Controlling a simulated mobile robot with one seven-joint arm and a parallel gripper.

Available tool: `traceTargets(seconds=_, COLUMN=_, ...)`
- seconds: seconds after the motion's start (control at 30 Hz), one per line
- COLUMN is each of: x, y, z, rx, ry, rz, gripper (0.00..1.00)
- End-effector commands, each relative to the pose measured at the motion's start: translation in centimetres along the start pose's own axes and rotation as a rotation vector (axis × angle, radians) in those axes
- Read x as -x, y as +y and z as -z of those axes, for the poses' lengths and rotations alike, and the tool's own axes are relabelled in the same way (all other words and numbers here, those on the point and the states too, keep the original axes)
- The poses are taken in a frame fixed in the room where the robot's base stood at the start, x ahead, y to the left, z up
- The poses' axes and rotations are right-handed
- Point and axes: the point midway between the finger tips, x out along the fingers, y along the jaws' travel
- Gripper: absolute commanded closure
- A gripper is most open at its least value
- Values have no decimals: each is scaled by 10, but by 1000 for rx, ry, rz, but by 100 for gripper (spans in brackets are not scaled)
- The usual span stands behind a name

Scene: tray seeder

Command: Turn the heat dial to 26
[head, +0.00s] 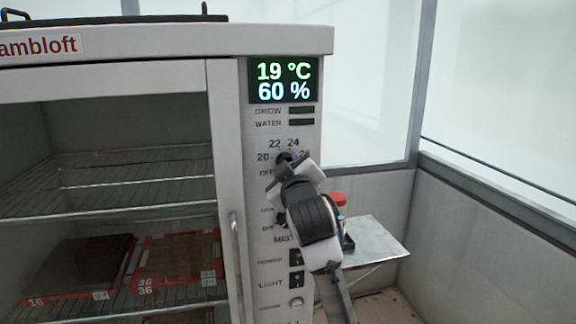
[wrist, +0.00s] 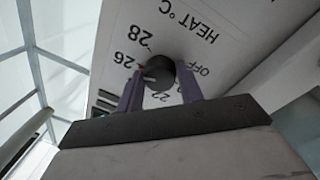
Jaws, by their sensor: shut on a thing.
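The heat dial (wrist: 161,72) is a dark round knob on the white control panel. In the wrist view my gripper (wrist: 160,82) has one purple finger on each side of it and is shut on it. A pale mark on the knob points to the lower left, between 26 and 22; the left finger hides the numeral there. In the wrist view 28, 26, 22 and OFF show upside down around the dial. In the head view my gripper (head: 287,163) covers most of the dial, with 20, 22 and 24 readable around it. The display (head: 284,80) reads 19 °C and 60 %.
The cabinet door handle (head: 236,265) is left of my arm. Below the dial are another knob (head: 282,220) and the power and light switches (head: 296,258). A small side shelf (head: 377,240) with a red-capped bottle (head: 339,199) stands at right.

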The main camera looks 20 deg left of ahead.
Motion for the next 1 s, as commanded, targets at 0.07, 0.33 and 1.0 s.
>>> traceTargets(seconds=0.07, x=0, y=1, z=-1, rx=-28, ry=-5, rz=-1, gripper=86)
traceTargets(seconds=0.33, x=0, y=0, z=-1, rx=-76, ry=-9, rz=-1, gripper=86)
traceTargets(seconds=1.0, x=0, y=0, z=0, rx=-79, ry=-8, rz=0, gripper=42)
